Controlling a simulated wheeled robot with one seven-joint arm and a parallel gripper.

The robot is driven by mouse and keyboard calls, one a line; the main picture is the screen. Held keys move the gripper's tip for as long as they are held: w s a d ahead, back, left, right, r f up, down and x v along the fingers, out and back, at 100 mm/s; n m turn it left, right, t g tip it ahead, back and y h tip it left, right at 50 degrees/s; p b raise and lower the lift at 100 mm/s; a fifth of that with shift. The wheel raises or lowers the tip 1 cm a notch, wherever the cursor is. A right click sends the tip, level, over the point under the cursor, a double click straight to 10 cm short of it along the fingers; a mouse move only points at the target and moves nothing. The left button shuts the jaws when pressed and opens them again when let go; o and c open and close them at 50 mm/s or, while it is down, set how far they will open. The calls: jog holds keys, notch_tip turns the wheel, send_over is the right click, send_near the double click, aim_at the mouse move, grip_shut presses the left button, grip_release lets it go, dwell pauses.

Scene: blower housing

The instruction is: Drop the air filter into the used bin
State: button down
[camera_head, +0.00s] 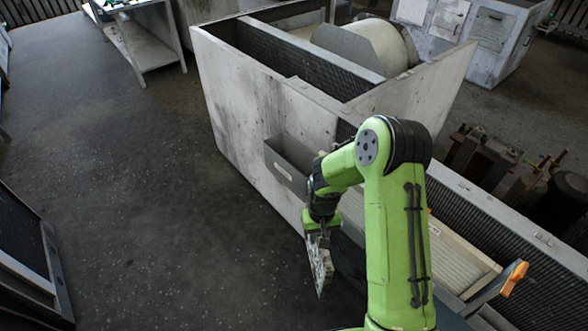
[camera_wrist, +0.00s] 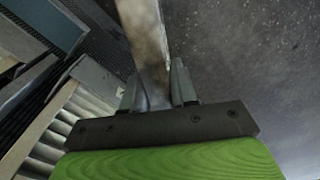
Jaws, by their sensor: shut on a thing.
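My gripper (camera_head: 318,232) is beside the near wall of the housing, pointing down. It is shut on a thin, stained, grey-white panel, which looks like the air filter (camera_head: 321,268), hanging below the jaws. In the wrist view, the panel (camera_wrist: 148,38) runs up from between the two fingers of my gripper (camera_wrist: 155,80). I cannot tell for sure which container is the used bin. A dark, open, grey-rimmed box or frame (camera_head: 32,276) stands at the left edge, apart from my gripper, and its inside is unclear.
The blower housing (camera_head: 255,110) has a small grey open holder (camera_head: 285,172) on its wall near my arm. A pleated panel (camera_head: 460,265) and an orange handle (camera_head: 514,278) lie at right. A metal table (camera_head: 140,50) stands behind. Open floor (camera_head: 150,190) lies at left.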

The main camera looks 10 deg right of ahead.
notch_tip(320, 180, up, 6)
jog(key=p, duration=0.6)
jog(key=shift+r, duration=0.2)
jog(key=shift+f, duration=0.25)
